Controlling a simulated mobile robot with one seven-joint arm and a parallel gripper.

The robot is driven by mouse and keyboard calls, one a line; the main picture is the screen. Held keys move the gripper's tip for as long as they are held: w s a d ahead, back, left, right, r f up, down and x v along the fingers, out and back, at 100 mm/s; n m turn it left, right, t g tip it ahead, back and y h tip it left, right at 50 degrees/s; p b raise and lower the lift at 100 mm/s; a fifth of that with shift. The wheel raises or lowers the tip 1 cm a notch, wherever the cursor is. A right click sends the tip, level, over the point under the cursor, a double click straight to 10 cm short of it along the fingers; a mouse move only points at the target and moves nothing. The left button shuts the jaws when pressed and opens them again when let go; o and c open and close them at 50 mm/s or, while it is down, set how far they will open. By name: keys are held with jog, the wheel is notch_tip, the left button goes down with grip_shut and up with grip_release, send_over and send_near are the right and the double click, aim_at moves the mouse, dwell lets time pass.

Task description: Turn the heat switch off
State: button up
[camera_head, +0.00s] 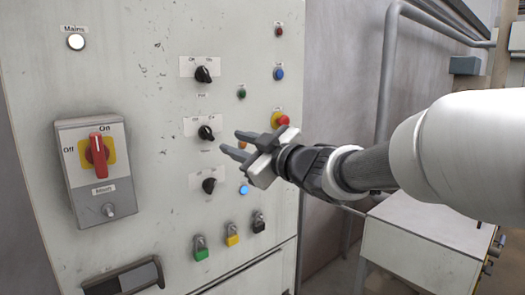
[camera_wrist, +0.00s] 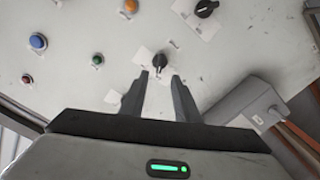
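Three black rotary knobs stand in a column on the grey panel: top (camera_head: 203,74), middle (camera_head: 206,132) and bottom (camera_head: 209,185). Their labels are too small to read, so I cannot tell by label which is the heat switch. My gripper (camera_head: 231,142) is open and empty, just right of the middle knob and apart from it. In the wrist view the picture is turned over; one knob (camera_wrist: 160,60), seemingly the middle one, lies ahead between my fingertips (camera_wrist: 159,76). Another knob (camera_wrist: 205,8) is at the top edge there.
The main switch box (camera_head: 95,170) with a red handle protrudes on the left. A red emergency button (camera_head: 280,119) and a green button (camera_head: 241,93) are close to my gripper. Pipes (camera_head: 385,80) run on the right.

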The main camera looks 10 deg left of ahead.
jog(key=v, duration=0.7)
jog(key=shift+s+d, duration=0.2)
jog(key=shift+d, duration=0.05)
jog(key=shift+d, duration=0.1)
jog(key=w+d+r+m+t+h+p, duration=0.15)
jog(key=d+m+t+h+p, duration=0.25)
jog(key=d+m+h, duration=0.8)
jog(key=s+d+f+m+g+h+p, duration=0.1)
jog(key=s+d+f+g, duration=0.1)
jog(key=s+d, duration=0.3)
jog(key=s+d+f+g+h+p, duration=0.1)
jog(key=s+d+f+g+h, duration=0.15)
jog(key=d, duration=0.45)
jog(key=s+f+m+g+y+p, duration=0.1)
jog(key=s+f, duration=0.3)
jog(key=s, duration=0.4)
jog(key=s+f+m+g+y+p, duration=0.1)
jog(key=s+f+g, duration=0.3)
jog(key=s, duration=0.4)
jog(key=shift+s+a+f+m+g, duration=0.25)
jog(key=shift+s+m+g, duration=0.1)
jog(key=shift+m, duration=0.15)
